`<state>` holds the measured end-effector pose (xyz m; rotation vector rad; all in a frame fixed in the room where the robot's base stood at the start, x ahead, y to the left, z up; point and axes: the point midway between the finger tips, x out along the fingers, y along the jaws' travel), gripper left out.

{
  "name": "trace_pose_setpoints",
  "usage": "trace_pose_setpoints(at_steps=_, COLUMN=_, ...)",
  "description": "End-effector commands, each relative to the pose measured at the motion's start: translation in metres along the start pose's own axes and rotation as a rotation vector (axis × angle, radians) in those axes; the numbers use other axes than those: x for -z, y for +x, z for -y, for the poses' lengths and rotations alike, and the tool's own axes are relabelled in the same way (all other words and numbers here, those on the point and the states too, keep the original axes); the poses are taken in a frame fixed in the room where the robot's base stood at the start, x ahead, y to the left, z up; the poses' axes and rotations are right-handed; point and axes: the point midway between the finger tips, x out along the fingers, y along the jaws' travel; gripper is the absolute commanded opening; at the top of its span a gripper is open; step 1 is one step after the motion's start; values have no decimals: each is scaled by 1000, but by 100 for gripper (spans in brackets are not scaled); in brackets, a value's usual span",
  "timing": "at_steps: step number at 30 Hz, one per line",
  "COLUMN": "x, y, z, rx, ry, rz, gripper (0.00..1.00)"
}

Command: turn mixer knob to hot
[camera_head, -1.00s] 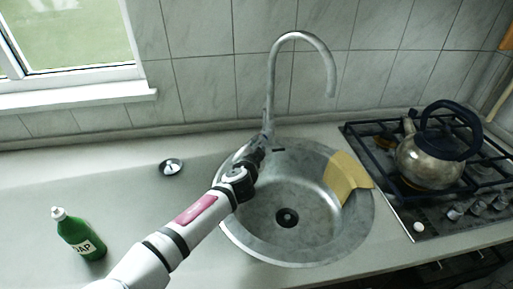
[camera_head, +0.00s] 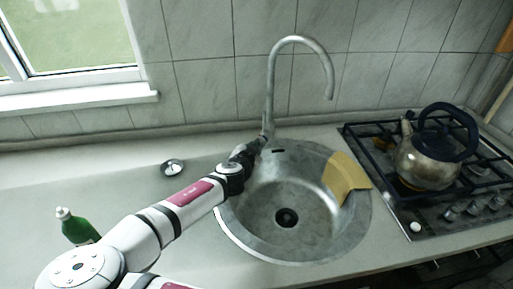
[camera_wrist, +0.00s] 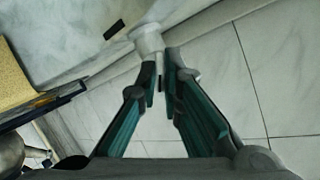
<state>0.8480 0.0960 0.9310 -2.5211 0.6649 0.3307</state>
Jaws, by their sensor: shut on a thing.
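The tall grey mixer tap (camera_head: 271,95) stands at the back rim of the round sink, its spout arching right. It also shows at the top of the wrist view (camera_wrist: 148,40). My gripper (camera_head: 262,143) is at the tap's base, on its left side. In the wrist view my gripper's two fingers (camera_wrist: 162,82) close around the thin mixer knob (camera_wrist: 160,68) that sticks out from the tap body. The fingers hide much of the knob, and its exact angle is hard to tell.
The steel sink (camera_head: 300,250) holds a yellow cloth or board (camera_head: 345,177) over its right rim. A kettle (camera_head: 428,158) stands on the stove at right. A small metal disc (camera_head: 172,168) and a green bottle (camera_head: 78,228), partly behind my arm, are on the left counter.

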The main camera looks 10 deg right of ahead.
Motion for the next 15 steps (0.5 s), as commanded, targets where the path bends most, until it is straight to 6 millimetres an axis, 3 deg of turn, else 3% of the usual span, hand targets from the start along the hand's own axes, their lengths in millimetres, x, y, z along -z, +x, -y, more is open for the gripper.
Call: trace_pose_setpoints(at_steps=15, x=-2, y=2, z=4, rx=-188, ry=-454, rz=0, gripper=0)
